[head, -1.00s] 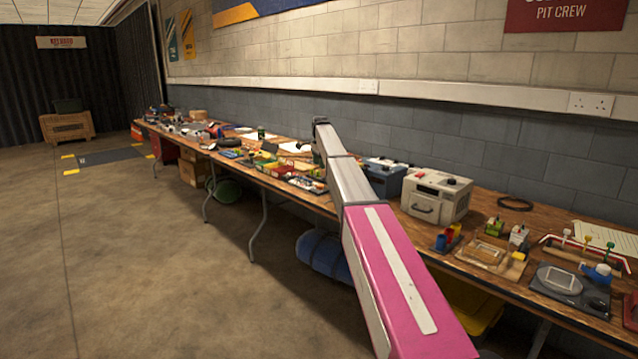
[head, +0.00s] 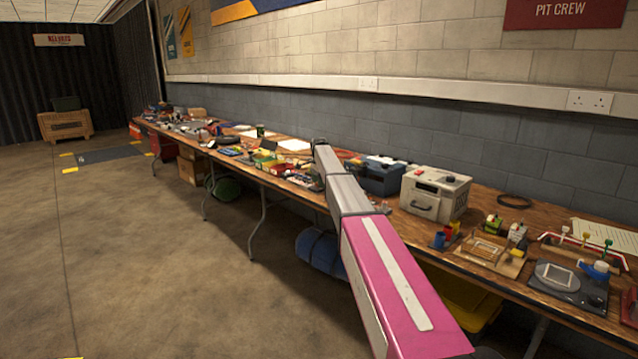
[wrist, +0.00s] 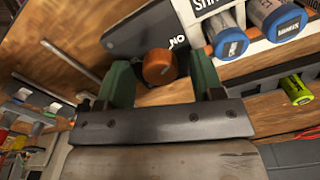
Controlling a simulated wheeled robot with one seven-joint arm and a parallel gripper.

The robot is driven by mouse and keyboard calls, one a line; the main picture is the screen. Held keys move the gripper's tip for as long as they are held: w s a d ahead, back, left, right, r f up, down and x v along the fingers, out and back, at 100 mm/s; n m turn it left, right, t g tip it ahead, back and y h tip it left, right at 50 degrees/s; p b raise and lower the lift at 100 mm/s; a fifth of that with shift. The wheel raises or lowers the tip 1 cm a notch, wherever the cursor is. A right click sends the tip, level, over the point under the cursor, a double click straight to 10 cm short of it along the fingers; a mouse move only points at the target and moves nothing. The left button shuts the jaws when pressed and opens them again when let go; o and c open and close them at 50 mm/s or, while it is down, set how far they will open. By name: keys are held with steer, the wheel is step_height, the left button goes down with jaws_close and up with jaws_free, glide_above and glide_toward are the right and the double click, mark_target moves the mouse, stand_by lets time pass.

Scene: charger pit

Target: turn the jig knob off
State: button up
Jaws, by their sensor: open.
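In the wrist view, an orange-brown round knob (wrist: 158,67) stands on a dark plate (wrist: 128,40) with white lettering that appears to read "ON". My gripper (wrist: 160,76) has two green fingers, open, one on each side of the knob. The knob is in the gap near the fingertips. I cannot tell whether either finger touches it. I can make out no pointer mark on the knob. In the head view, my arm hides the knob and the gripper.
Blue-ended cylinders (wrist: 231,42) in a labelled holder lie just right of the fingers. A green cylinder (wrist: 296,89) lies farther right. In the head view, a beige box (head: 435,192) and a dark blue box (head: 381,176) stand on the crowded bench. The floor (head: 120,250) is clear.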

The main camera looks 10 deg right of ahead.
steer(key=shift+c, duration=0.2)
steer(key=c, duration=0.9)
